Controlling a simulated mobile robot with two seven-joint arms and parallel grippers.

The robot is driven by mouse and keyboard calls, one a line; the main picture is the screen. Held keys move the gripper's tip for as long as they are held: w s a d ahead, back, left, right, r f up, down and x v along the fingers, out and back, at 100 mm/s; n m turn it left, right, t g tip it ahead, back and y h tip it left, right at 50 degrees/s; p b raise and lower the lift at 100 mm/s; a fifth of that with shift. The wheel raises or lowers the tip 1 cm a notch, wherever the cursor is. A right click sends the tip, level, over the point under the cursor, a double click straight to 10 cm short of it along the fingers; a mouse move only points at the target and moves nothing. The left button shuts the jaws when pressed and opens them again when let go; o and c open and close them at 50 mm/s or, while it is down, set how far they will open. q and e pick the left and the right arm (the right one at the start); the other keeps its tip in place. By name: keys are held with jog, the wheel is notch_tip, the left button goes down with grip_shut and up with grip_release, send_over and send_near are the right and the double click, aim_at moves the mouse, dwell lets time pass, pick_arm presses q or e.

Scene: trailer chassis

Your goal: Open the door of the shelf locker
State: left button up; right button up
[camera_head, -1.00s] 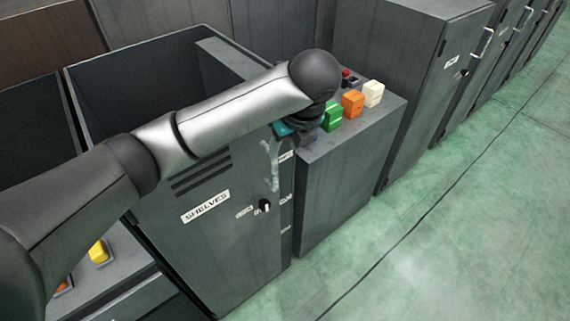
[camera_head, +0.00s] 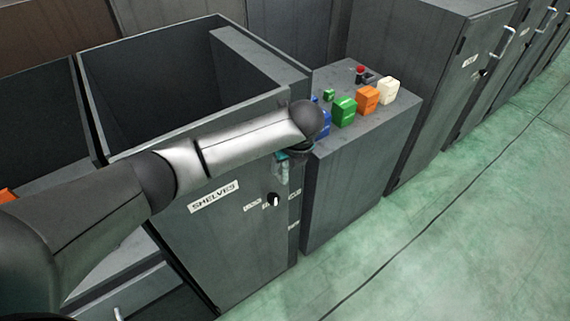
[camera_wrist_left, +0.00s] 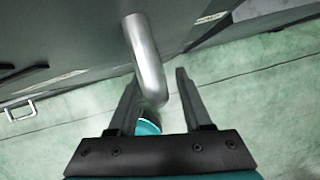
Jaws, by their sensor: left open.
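The grey shelf locker door (camera_head: 225,250) carries a white SHELVES label (camera_head: 214,197) and a black knob (camera_head: 273,199). It looks shut in the head view. My left gripper (camera_head: 282,168) is at the door's upper right, partly hidden under my wrist. In the left wrist view a bent metal handle (camera_wrist_left: 145,58) reaches between the two open fingers of the gripper (camera_wrist_left: 158,80). The fingers stand on either side of the bar, with a gap visible at the right finger; contact on the left is unclear. My right gripper is not in view.
A lower grey cabinet (camera_head: 350,185) stands right of the locker, with green (camera_head: 344,111), orange (camera_head: 367,100) and white (camera_head: 388,90) blocks on top. A tall cabinet (camera_head: 430,85) stands beyond. The green floor (camera_head: 460,230) in front is clear.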

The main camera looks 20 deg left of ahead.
pick_arm(q)
grip_shut()
dwell(0.4)
dwell(1.1)
